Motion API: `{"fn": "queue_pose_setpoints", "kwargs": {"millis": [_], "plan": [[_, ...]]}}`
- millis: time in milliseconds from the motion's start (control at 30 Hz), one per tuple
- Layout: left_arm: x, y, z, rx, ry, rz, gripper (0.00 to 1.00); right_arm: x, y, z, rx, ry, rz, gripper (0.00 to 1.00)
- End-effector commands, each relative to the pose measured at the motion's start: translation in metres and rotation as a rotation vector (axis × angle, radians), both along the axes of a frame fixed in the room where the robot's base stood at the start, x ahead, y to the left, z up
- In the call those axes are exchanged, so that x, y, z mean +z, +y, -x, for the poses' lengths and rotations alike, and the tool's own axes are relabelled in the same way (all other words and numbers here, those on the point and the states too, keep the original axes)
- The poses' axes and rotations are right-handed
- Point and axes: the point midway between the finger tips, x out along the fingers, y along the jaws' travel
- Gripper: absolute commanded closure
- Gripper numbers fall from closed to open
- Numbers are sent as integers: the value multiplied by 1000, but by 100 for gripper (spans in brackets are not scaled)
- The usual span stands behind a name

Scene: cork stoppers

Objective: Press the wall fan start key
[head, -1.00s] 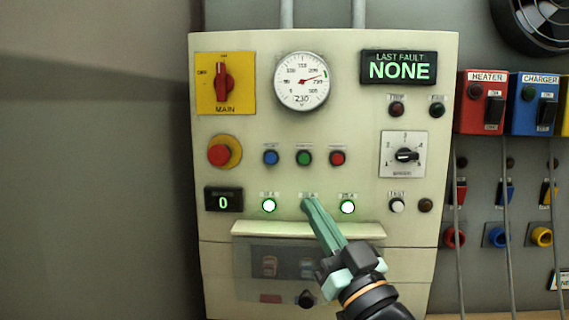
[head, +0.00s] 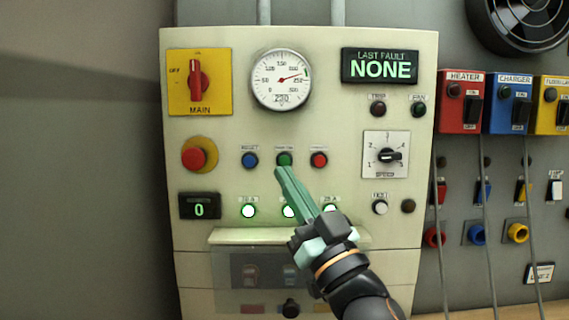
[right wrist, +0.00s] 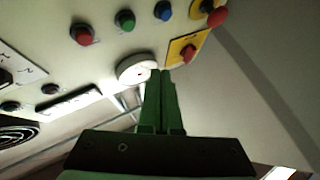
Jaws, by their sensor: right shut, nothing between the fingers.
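A row of three round buttons sits in the middle of the cream control panel (head: 225,130): a blue button (head: 249,160), a green button (head: 284,159) and a red button (head: 319,160). Their small labels are too blurred to read surely. My right gripper (head: 279,172) is shut and empty, its fingertips just below the green button in the head view. I cannot tell if they touch the panel. In the right wrist view, the shut fingers (right wrist: 162,75) point toward the panel, with the green button (right wrist: 124,20) up and to their left. My left gripper is not in view.
A round fan (head: 520,22) is on the wall at upper right. Red, blue and yellow boxes with hanging cables are right of the panel. A ledge (head: 290,236) juts out below the lit lamps. A red mushroom button (head: 195,158) is at left.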

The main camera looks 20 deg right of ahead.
Motion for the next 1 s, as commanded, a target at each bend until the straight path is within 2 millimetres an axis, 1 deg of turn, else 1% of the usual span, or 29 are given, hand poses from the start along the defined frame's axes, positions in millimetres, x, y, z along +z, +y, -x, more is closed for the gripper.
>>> {"fn": "queue_pose_setpoints", "kwargs": {"millis": [33,200,300,433,633,1000], "plan": [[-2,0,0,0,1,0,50,-1,-2,-8,-3,0,3,100],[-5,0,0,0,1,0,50,0,-9,-31,-3,-2,2,100],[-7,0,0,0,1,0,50,-1,-13,-44,-2,1,-1,100],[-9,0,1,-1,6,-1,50,0,-16,-55,-1,-1,-1,100],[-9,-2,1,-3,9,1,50,0,-18,-62,0,0,0,100],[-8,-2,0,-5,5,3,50,0,-18,-63,0,0,0,100]]}}
